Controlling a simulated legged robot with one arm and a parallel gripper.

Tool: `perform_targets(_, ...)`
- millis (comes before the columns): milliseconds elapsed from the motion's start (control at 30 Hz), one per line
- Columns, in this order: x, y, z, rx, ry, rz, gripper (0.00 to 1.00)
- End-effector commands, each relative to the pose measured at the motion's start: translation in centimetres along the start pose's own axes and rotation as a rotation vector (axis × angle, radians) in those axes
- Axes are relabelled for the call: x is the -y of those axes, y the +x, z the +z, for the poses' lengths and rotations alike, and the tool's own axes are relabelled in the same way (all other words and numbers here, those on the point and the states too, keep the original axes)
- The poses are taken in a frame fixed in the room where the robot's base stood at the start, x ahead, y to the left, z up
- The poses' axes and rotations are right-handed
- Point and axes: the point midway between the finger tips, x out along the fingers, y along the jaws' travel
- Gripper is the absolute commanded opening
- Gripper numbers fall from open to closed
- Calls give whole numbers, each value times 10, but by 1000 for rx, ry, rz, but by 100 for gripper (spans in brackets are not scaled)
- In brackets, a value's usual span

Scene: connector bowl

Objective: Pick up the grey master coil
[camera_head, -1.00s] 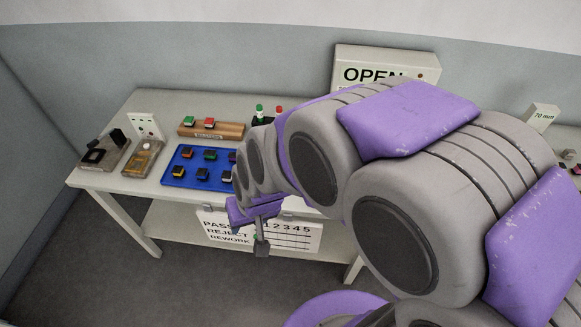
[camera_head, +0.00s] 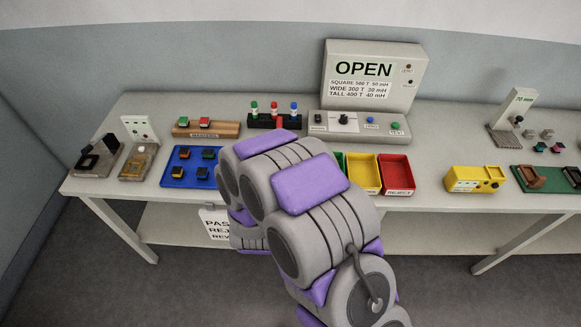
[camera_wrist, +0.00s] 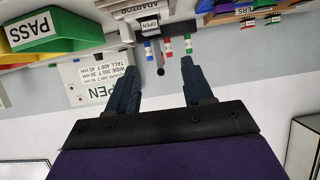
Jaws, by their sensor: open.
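I cannot pick out the grey master coil for certain. The wooden block (camera_head: 228,131) labelled MASTERS at the back left of the table holds a green-topped piece (camera_head: 182,121) and a red-topped piece (camera_head: 204,122).
A blue tray (camera_head: 167,180) of dark coils lies left of my arm. A red bin (camera_head: 396,172), a yellow bin (camera_head: 363,172) and a yellow box (camera_head: 474,180) stand to its right. The OPEN panel (camera_head: 374,78) stands at the back. Floor in front is clear.

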Motion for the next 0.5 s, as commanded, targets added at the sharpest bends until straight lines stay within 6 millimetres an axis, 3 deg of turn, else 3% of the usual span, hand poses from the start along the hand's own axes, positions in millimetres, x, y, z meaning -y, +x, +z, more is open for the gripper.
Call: perform_targets(500, 1, 17, 6, -30, -17, 12, 51)
